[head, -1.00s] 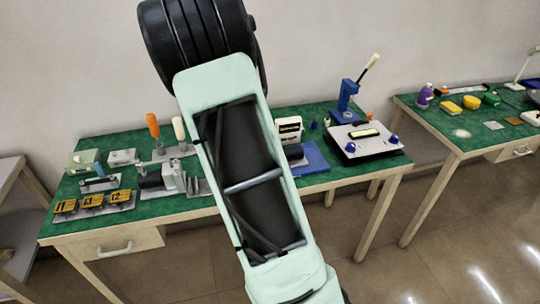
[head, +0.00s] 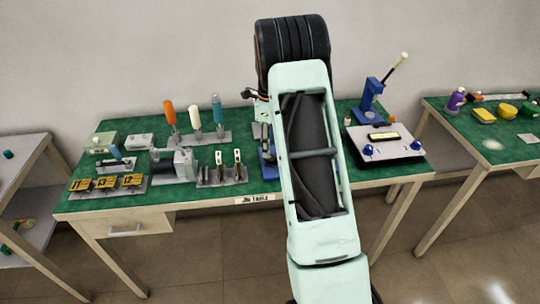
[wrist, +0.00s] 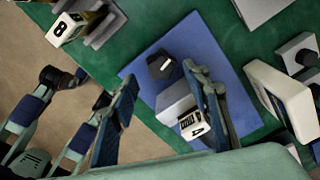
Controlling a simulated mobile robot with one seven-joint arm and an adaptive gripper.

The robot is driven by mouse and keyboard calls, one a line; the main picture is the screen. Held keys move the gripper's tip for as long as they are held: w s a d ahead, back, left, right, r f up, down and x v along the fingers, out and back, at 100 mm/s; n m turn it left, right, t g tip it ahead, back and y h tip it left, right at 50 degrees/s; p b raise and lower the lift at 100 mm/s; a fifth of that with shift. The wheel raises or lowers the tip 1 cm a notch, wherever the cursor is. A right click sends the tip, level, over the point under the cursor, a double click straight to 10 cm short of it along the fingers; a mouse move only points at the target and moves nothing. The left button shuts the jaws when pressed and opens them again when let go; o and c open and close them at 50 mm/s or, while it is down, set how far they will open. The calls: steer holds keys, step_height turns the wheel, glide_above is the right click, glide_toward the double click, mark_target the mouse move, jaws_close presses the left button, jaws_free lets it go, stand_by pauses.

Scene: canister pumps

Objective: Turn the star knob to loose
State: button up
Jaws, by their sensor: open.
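In the wrist view a dark, many-sided knob (wrist: 160,66) with a small white mark stands on a blue plate (wrist: 226,62); it looks like the star knob. Beside it is a grey block (wrist: 176,101) with a white numbered tag (wrist: 193,124). My gripper (wrist: 160,78) is open and empty, its two fingers apart over the plate, with the knob seen between the tips. I cannot tell its height above the knob. In the head view my arm hides the gripper and most of the blue plate (head: 265,152).
The green table (head: 225,187) holds handled tools (head: 170,115), numbered yellow blocks (head: 107,183) and clamps at left. A white plate with blue knobs (head: 385,141) and a blue lever press (head: 368,100) stand at right. A white-faced device (wrist: 282,95) is beside the blue plate.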

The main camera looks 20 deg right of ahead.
mark_target(271, 160)
step_height(271, 160, down, 5)
steer(key=shift+f, duration=0.1)
stand_by(0.3)
steer(key=c, duration=1.2)
steer(key=shift+o, duration=0.2)
